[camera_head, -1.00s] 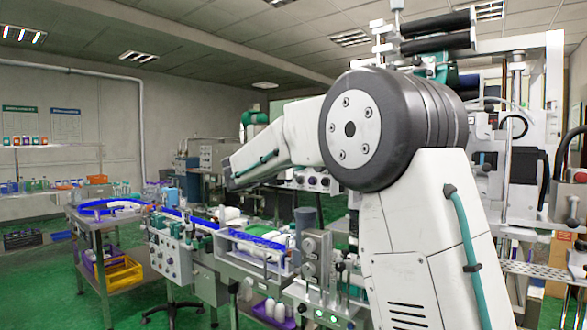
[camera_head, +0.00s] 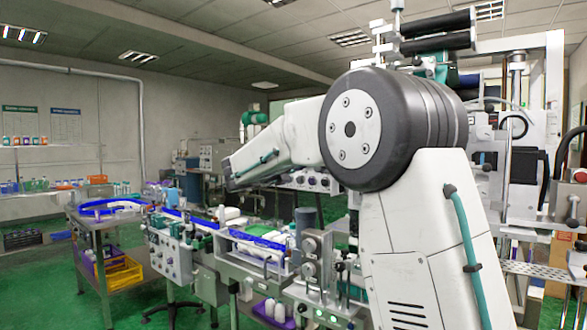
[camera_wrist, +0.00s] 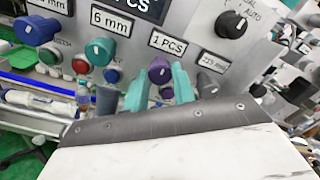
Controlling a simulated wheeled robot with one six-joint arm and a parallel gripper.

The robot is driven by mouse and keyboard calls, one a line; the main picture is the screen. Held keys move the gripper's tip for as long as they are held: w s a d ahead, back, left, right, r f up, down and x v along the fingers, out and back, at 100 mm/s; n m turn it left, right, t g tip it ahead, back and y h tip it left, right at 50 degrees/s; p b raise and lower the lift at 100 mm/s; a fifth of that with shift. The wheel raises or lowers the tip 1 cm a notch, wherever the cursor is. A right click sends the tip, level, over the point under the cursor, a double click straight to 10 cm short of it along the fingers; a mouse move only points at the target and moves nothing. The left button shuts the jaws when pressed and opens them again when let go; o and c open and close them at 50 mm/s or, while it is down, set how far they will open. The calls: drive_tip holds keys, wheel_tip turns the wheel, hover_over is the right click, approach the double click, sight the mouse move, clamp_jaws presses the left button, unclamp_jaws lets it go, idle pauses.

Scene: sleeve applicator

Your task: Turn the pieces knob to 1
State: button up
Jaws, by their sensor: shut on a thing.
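In the wrist view, the purple pieces knob (camera_wrist: 160,70) sits on the grey sloped panel just below a white label (camera_wrist: 168,43) that reads "1 PCS". A light pointer mark shows on its face. My gripper (camera_wrist: 160,86) has one teal finger on each side of this knob and is shut on it. The lower part of the knob's surroundings is hidden by the fingers and my wrist. In the head view my arm fills the right half, and neither the gripper nor the knob can be made out.
A black knob (camera_wrist: 230,24) is up to the right. Small push buttons sit below. A conveyor with blue rails (camera_head: 255,241) shows in the head view.

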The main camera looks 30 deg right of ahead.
idle(0.3)
drive_tip(key=o, duration=1)
drive_tip(key=v, duration=0.8)
